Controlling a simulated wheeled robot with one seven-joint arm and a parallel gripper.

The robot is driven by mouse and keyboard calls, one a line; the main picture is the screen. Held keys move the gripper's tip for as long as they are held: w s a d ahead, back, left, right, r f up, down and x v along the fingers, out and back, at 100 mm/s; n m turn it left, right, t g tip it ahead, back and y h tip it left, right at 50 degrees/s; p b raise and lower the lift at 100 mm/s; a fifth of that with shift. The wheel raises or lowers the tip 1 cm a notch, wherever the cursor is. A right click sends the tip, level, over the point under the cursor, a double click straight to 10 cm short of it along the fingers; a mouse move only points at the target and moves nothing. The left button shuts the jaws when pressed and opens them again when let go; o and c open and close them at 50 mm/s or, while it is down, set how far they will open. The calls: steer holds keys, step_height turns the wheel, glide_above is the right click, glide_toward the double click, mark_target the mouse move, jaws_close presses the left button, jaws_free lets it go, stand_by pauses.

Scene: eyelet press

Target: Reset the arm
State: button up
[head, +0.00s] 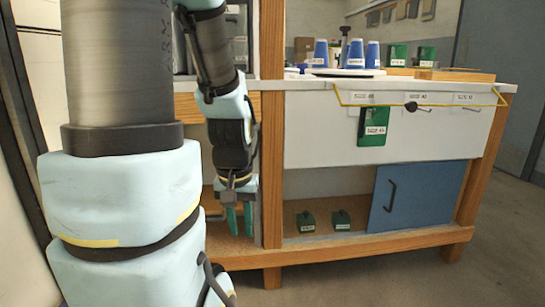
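My gripper (240,219) hangs at the end of my arm, left of the middle of the head view. Its fingers point straight down in front of the bench's left lower shelf opening, beside a wooden post (272,150). The two green fingers stand apart with a gap between them. Nothing shows between them. My arm comes down from the top of the picture and is bent.
The bench top (300,85) holds blue cones (320,53) and green blocks (398,54). A green tag (374,128) hangs on the white front panel (315,130). Two green blocks (305,222) sit on the lower shelf, left of a blue door (415,195). Floor (370,280) in front is clear.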

step_height(320, 180, up, 36)
steer(key=p, duration=3.4)
steer(key=shift+r, duration=0.15)
